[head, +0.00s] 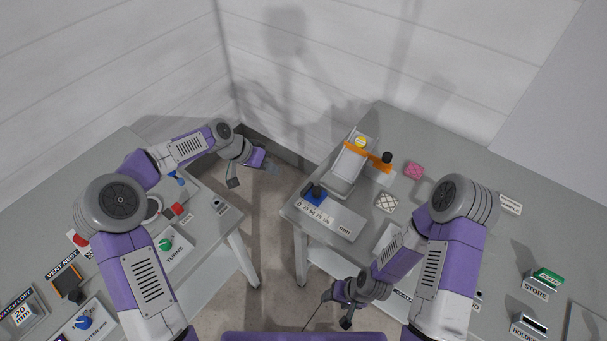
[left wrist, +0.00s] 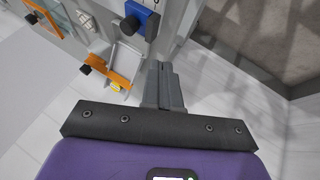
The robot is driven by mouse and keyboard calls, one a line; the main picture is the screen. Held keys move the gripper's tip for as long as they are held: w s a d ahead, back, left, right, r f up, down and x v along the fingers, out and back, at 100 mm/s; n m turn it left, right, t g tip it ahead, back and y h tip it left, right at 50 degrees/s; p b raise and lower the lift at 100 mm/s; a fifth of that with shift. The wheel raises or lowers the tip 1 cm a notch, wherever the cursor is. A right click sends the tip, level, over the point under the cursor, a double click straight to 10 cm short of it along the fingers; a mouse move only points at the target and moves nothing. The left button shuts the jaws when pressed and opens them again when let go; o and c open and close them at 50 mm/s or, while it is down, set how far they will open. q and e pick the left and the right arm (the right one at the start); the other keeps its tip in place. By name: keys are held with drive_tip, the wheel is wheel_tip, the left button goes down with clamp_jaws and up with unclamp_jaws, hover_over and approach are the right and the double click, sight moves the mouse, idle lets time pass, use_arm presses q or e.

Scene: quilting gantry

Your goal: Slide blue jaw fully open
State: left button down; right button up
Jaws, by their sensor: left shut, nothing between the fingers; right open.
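The blue jaw (head: 314,195) with a black knob sits at the near left end of a grey rail on the right-hand table, by a scale plate (head: 330,217) marked in mm. It also shows in the left wrist view (left wrist: 145,20). My right gripper (head: 325,312) is open and low in front of the right table.
A pink patch (head: 414,171) and a quilted white patch (head: 387,202) lie right of the rail. STORE (head: 535,288) and HOLDER (head: 527,325) stands are at the far right. The left table (head: 205,222) carries knobs and labels. Floor between the tables is clear.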

use_arm(q)
drive_tip(key=shift+s+r, duration=0.1)
drive_tip(key=shift+r, duration=0.2)
approach(304, 191)
drive_tip(key=w+d+f, duration=0.2)
drive_tip(key=w+f, duration=0.1)
drive_tip(key=f, duration=0.1)
drive_tip(key=d, duration=0.1)
drive_tip(key=s+d, duration=0.1)
drive_tip(key=shift+d+b, duration=0.35)
drive_tip(key=shift+s+d, duration=0.2)
drive_tip(key=shift+d, duration=0.25)
